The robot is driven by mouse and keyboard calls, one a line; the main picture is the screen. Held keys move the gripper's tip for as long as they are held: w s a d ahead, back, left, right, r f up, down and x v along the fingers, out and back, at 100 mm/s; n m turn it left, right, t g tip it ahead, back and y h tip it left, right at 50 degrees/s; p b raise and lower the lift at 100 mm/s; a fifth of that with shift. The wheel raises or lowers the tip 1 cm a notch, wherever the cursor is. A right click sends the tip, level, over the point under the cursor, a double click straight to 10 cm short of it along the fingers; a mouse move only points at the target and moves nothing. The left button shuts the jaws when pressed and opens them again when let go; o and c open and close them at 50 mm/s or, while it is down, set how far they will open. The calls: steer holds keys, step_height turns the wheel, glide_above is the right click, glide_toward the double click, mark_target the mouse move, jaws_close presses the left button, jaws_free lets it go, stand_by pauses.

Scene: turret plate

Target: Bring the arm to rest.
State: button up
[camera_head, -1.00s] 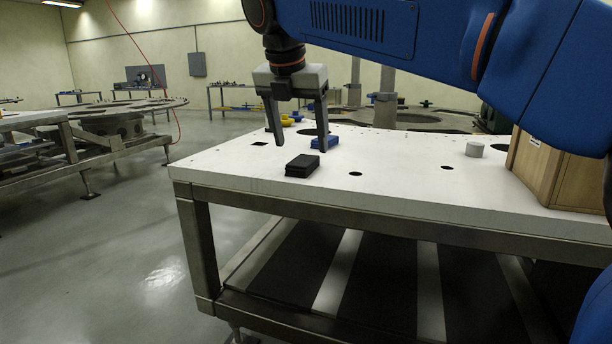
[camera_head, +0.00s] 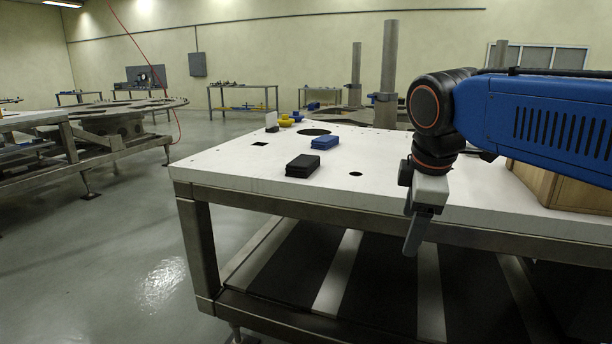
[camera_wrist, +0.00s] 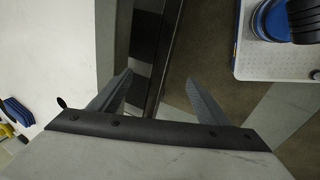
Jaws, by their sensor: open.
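My gripper (camera_head: 415,235) hangs fingers-down at the front edge of the white table, on the right in the head view. It is seen side-on there, so its two fingers overlap. In the wrist view my gripper (camera_wrist: 160,95) shows two fingers spread apart with nothing between them. The table edge and the dark shelf below lie behind the fingers. My arm reaches in from the right.
The white table (camera_head: 230,165) bears a black block (camera_head: 302,166), a blue block (camera_head: 325,142) and yellow pieces (camera_head: 286,121). A wooden box (camera_head: 560,185) stands at the right, partly behind my arm. The tabletop's left front is clear.

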steer(key=s+d+f+m, duration=0.4)
steer(key=s+f+m, duration=0.3)
steer(key=f, duration=0.2)
steer(key=s+d+f+m, duration=0.4)
steer(key=s+f+m, duration=0.3)
steer(key=f, duration=0.3)
steer(key=shift+s+d+m+t, duration=0.2)
steer(key=shift+d+m+t, duration=0.2)
steer(key=shift+m, duration=0.1)
